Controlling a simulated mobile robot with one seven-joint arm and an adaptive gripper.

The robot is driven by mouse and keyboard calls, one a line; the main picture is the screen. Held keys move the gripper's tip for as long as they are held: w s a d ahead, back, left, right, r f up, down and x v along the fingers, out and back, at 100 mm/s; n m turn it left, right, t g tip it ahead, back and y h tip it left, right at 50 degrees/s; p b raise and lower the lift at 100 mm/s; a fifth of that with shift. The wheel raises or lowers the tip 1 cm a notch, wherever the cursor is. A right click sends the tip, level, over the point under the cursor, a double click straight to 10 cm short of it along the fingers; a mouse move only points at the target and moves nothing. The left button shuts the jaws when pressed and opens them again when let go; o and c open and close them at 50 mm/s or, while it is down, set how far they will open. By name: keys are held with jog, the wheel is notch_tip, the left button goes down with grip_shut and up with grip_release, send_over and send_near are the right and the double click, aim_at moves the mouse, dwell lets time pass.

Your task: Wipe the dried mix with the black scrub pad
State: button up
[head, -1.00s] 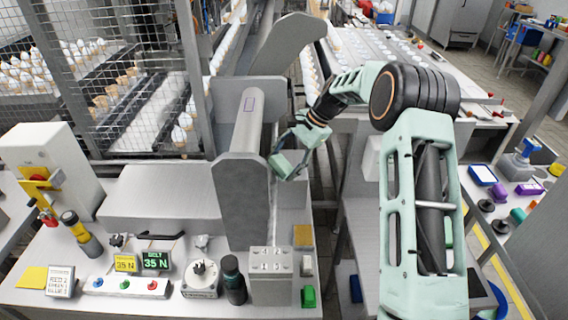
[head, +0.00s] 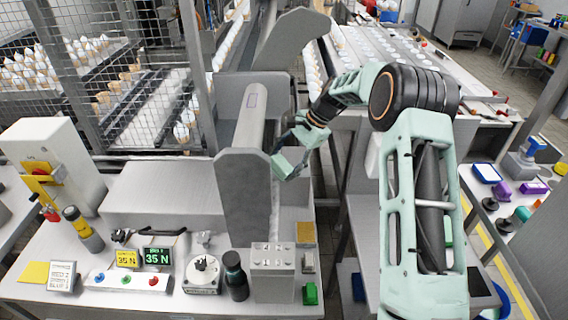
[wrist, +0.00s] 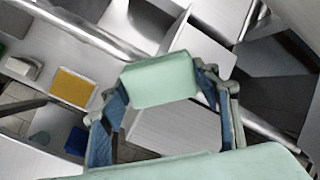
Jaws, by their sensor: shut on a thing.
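My gripper (head: 287,168) is in front of the right side of the grey roller machine (head: 245,195), near the roller's end plate. In the wrist view (wrist: 162,82) a pale green block shape sits between its bluish finger links. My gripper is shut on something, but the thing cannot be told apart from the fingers. I cannot make out the black scrub pad in either view. I cannot make out the dried mix on the grey metal surfaces either.
A mesh guard (head: 90,70) stands left. A gap with floor separates the bench from the right-hand stand.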

aim_at(283, 157)
jog(key=shift+w+p, duration=1.05)
jog(key=shift+w, duration=0.9)
jog(key=shift+s+f+b, duration=0.15)
jog(key=shift+s+b, duration=0.15)
jog(key=shift+s, duration=0.1)
jog(key=shift+s+a+b, duration=0.1)
jog(key=shift+s+b, duration=0.45)
jog(key=shift+s, duration=1.2)
jog(key=shift+p+v, duration=1.7)
jog(key=shift+v, duration=1.35)
jog(key=shift+w, duration=0.15)
jog(key=p+v, duration=0.1)
jog(key=v, duration=0.2)
jog(key=shift+p, duration=0.4)
